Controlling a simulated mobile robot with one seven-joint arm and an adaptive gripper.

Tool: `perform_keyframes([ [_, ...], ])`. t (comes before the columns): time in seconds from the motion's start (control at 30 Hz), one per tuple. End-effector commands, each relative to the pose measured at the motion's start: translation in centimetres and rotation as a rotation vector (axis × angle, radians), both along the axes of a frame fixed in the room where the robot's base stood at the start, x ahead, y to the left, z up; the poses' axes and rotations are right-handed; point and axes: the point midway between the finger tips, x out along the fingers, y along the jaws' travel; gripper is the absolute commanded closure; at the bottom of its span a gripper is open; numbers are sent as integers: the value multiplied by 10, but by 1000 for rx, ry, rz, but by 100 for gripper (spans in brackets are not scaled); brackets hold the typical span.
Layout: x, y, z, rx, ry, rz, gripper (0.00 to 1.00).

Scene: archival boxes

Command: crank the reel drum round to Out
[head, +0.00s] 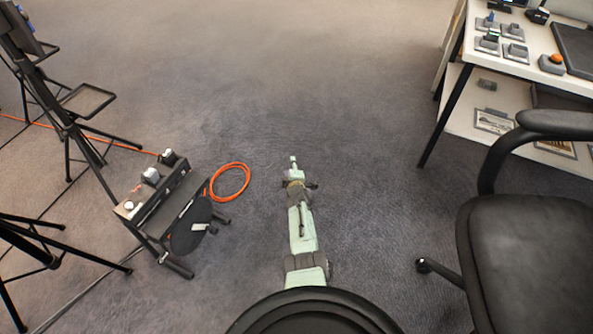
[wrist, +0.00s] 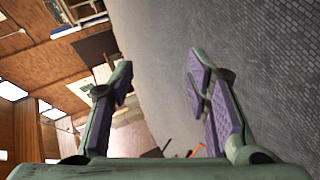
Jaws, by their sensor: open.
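The reel drum (head: 188,236) is a round black disc on the side of a low black wheeled stand at the left in the head view. A small pale piece, perhaps its crank (head: 205,228), shows on its face. Any Out marking is too small to read. My gripper (head: 293,163) is at the end of my arm, to the right of the drum and well apart from it. In the wrist view my gripper (wrist: 160,78) has its two purple-padded fingers wide apart with nothing between them. The drum cannot be made out clearly there.
An orange cable coil (head: 230,181) lies on the carpet between the stand and my arm. Black tripod legs (head: 70,140) stand at the far left. A black chair (head: 525,250) and a white table (head: 540,45) are at the right. The carpet ahead is clear.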

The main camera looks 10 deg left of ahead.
Motion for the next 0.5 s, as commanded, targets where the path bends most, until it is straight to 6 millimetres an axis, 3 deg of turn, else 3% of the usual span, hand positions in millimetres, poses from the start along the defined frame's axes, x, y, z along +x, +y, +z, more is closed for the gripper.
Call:
perform_keyframes([
  [0.5, 4, -10, -1, 52, 37, -63, 56],
])
